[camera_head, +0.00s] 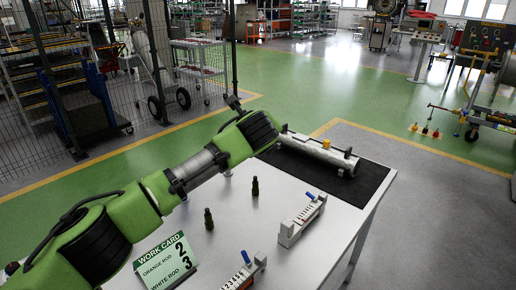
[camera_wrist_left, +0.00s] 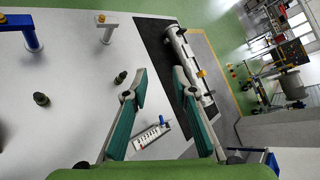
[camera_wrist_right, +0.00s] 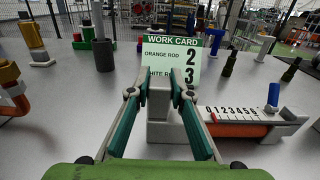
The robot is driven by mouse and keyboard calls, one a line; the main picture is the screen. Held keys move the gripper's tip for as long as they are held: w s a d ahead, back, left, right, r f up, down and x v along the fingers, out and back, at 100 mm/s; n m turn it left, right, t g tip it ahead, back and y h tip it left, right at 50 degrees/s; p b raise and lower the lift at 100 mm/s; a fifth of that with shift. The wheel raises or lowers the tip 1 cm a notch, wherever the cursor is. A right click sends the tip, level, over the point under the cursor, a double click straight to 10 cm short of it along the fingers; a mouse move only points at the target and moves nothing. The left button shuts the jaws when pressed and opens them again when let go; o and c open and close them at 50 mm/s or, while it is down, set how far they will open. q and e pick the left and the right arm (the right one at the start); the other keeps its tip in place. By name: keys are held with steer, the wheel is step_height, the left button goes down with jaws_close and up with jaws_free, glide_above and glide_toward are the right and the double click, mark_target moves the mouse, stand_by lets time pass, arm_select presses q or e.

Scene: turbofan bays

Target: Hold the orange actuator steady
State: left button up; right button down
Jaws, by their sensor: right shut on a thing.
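The orange actuator (camera_wrist_right: 245,130) lies on the table in the right wrist view, with an orange body, a white numbered scale, a blue lever (camera_wrist_right: 273,95) and grey end blocks. My right gripper (camera_wrist_right: 160,90) is shut on its near grey end block; the fingers hide part of it. A scale with a blue lever (camera_head: 243,275) shows at the bottom edge of the head view, its body cut off. My left gripper (camera_wrist_left: 159,78) is open and empty above the table, near a second scaled unit (camera_wrist_left: 152,134). The work card (camera_wrist_right: 172,62) reads orange rod 2, white rod 3.
A white cylinder (camera_head: 318,150) lies on a black mat (camera_head: 370,178) at the table's far end. Small dark bottle-like pieces (camera_head: 209,219) stand mid-table. An orange bent tube (camera_wrist_right: 12,106) is at the left in the right wrist view. My left arm spans the table.

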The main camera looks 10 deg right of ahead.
arm_select(q)
steer(key=n+g+y, duration=0.1)
steer(key=g+y, duration=0.5)
steer(key=g, duration=0.2)
glide_toward(245, 253)
steer(key=x, duration=1)
steer(key=shift+a+f, duration=0.1)
steer(key=shift+f, duration=0.05)
jaws_close()
